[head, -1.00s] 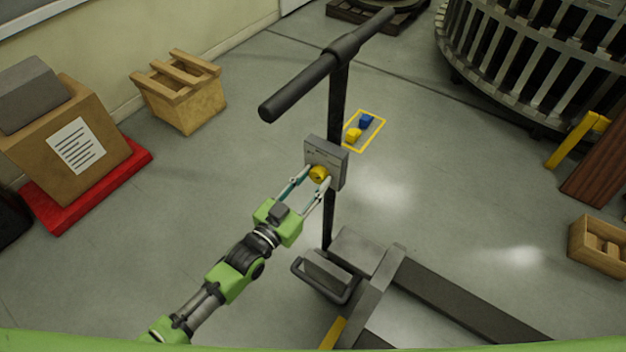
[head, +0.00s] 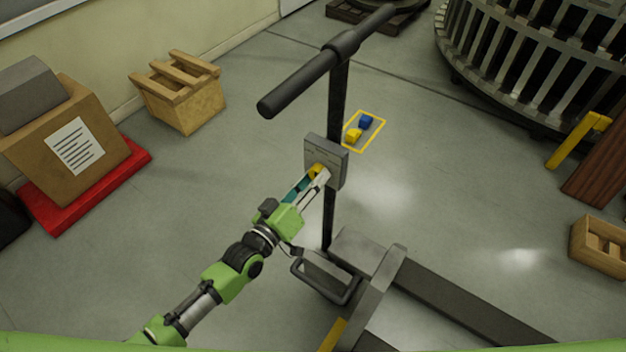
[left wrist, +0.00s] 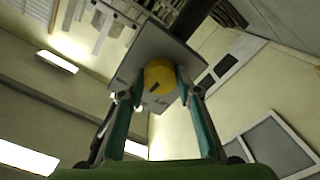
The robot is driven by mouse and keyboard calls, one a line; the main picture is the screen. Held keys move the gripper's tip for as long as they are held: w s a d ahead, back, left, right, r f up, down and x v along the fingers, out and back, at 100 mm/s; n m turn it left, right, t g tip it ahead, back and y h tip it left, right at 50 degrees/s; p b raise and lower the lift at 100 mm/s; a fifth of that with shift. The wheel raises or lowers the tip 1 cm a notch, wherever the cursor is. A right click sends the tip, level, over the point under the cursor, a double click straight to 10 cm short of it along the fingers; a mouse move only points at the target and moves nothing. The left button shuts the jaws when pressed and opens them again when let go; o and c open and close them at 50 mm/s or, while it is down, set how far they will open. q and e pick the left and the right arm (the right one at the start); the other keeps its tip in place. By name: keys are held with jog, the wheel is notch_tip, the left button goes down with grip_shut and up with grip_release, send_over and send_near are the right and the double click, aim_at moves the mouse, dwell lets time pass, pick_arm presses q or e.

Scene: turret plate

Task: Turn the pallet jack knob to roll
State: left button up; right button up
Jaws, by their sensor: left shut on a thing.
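The yellow knob (head: 318,169) sits on the grey control plate (head: 338,165) fixed to the pallet jack's dark upright post (head: 329,218). My left gripper (head: 316,175) is shut on the knob, with its fingers partly hiding it in the head view. In the left wrist view the knob (left wrist: 159,77) is round, with a short dark mark on its face, and a finger lies on each side of it. The black T-handle (head: 310,80) is above the plate. My right gripper is not in view.
The pallet jack's forks (head: 450,295) reach to the lower right. A yellow floor outline (head: 377,137) with small blue and yellow pieces lies behind the post. A box on a red pallet (head: 120,180) stands left. The floor around the post is mostly clear.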

pick_arm(q)
jog(key=shift+f+n, duration=0.1)
jog(key=shift+n, duration=0.5)
jog(key=o, duration=1.1)
jog(key=v, duration=1.2)
